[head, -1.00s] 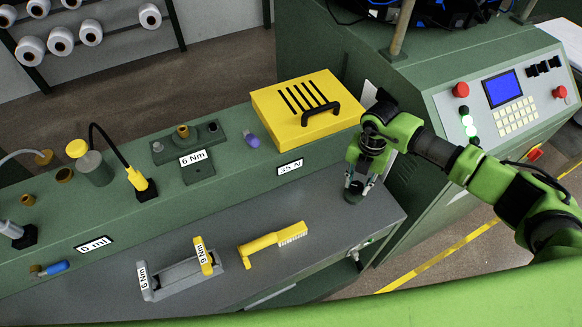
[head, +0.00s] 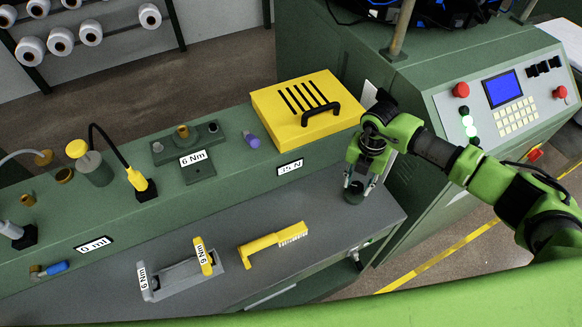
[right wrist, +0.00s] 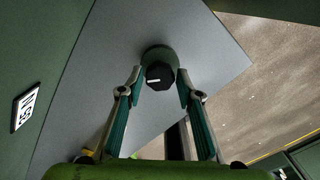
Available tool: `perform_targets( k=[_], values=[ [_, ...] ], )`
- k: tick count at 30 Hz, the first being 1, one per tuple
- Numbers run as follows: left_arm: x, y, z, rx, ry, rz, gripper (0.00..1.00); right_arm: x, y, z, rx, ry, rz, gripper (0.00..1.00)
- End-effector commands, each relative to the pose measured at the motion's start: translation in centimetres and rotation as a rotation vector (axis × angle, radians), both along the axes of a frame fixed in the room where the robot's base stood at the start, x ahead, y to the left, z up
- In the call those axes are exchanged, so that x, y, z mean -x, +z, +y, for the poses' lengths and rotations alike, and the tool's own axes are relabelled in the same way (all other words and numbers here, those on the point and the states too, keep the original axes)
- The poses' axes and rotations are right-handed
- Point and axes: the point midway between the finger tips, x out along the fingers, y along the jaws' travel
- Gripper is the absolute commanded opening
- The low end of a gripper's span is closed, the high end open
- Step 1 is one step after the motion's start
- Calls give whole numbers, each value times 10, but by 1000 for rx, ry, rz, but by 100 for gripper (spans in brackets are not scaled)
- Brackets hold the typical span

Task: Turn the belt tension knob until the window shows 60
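The tension knob (right wrist: 160,76) is dark, with a white pointer mark, on a round green base near the right end of the grey bench top. It also shows in the head view (head: 354,193), partly covered by my fingers. My right gripper (head: 360,186) is above the knob, pointing down. In the right wrist view its fingers (right wrist: 160,80) are open on either side of the knob, with gaps showing. The window (head: 290,168) on the green front face carries a small reading in N, seemingly 35; it shows turned in the right wrist view (right wrist: 25,107). My left gripper is out of view.
A yellow cover with a black handle (head: 309,108) stands behind the knob. A control panel (head: 506,93) stands at right. The bench ends just right of the knob.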

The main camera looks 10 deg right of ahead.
Motion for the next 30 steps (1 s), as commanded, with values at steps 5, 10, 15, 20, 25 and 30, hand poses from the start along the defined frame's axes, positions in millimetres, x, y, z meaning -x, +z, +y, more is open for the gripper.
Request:
perform_targets(
  k=[5, 10, 15, 20, 25, 30],
  values=[
    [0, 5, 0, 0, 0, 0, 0, 0, 6, 0, 0, 0, -1, 33],
    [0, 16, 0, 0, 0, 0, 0, 0, 20, 0, 1, -1, -1, 33],
    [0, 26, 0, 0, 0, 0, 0, 0, 34, 0, 1, 0, -1, 33],
    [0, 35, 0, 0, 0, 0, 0, 0, 47, 0, 0, 0, -1, 33],
    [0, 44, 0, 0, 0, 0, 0, 0, 60, 0, 0, 0, -1, 33],
    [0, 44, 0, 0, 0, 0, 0, 0, 61, 0, 0, 0, 0, 33]
  ],
)
